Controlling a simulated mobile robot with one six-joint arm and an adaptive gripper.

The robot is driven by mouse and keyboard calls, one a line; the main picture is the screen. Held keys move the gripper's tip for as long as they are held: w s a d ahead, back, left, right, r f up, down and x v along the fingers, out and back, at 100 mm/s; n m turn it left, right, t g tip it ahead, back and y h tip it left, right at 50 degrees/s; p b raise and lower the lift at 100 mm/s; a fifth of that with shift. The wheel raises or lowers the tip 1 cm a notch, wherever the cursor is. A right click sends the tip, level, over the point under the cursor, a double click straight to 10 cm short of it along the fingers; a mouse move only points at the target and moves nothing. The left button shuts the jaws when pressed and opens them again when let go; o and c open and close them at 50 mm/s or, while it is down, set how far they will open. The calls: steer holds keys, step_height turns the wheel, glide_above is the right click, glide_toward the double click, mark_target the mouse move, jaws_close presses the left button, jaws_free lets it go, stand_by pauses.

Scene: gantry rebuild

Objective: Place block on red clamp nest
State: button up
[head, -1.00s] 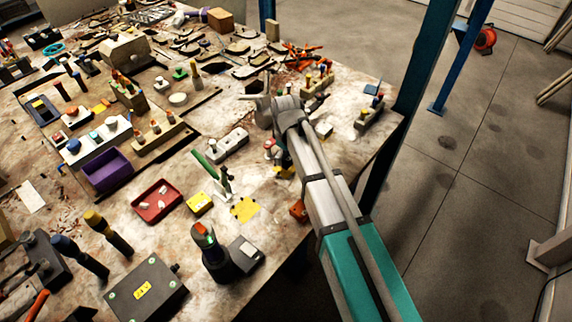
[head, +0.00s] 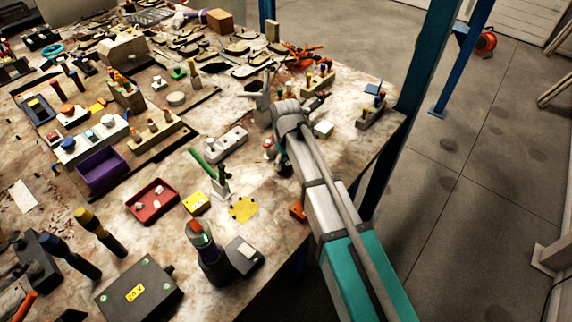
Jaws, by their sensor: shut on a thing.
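My arm reaches in from the lower right over the bench, and its wrist hides most of what lies below it.
A white power strip (head: 227,144) lies left of my wrist. A red tray (head: 152,202), a yellow box (head: 196,203) and a yellow patch (head: 243,209) lie nearer. A pale cube (head: 323,129) and a peg rack (head: 371,112) are right of my arm, near the bench edge.

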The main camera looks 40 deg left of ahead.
mark_target(286, 159)
steer(key=shift+f, duration=0.35)
steer(key=o, duration=1.1)
steer(key=shift+r, duration=0.1)
steer(key=shift+c, duration=0.2)
steer(key=shift+r, duration=0.15)
step_height(286, 159, up, 12)
steer(key=p, duration=1.2)
stand_by(0.4)
